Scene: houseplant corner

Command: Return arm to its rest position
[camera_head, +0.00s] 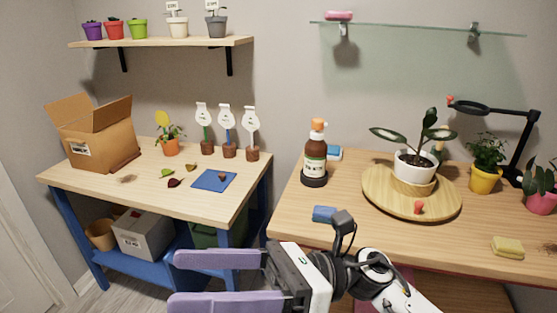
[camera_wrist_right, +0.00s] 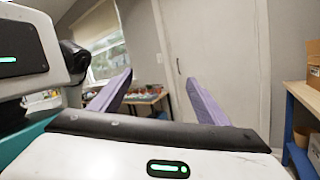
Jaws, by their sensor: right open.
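My right gripper (camera_head: 180,280) reaches in from the lower right in the head view, its two purple fingers pointing left and spread apart. Nothing is between them. It is in front of the gap between the two tables, nearer the camera than the tabletops. In the right wrist view my right gripper (camera_wrist_right: 159,80) also shows open and empty, facing the room and a pale door (camera_wrist_right: 210,50). My left gripper does not show in the head view. A white part of my own body with a green light shows at the left of the right wrist view.
The left table (camera_head: 105,180) bears a cardboard box (camera_head: 95,140), tags, leaves and a blue mat (camera_head: 208,186). The right table (camera_head: 300,215) bears a brown bottle (camera_head: 315,155), a round wooden tray (camera_head: 385,207) with a potted plant, a blue sponge (camera_head: 324,213) and a yellow sponge (camera_head: 507,247).

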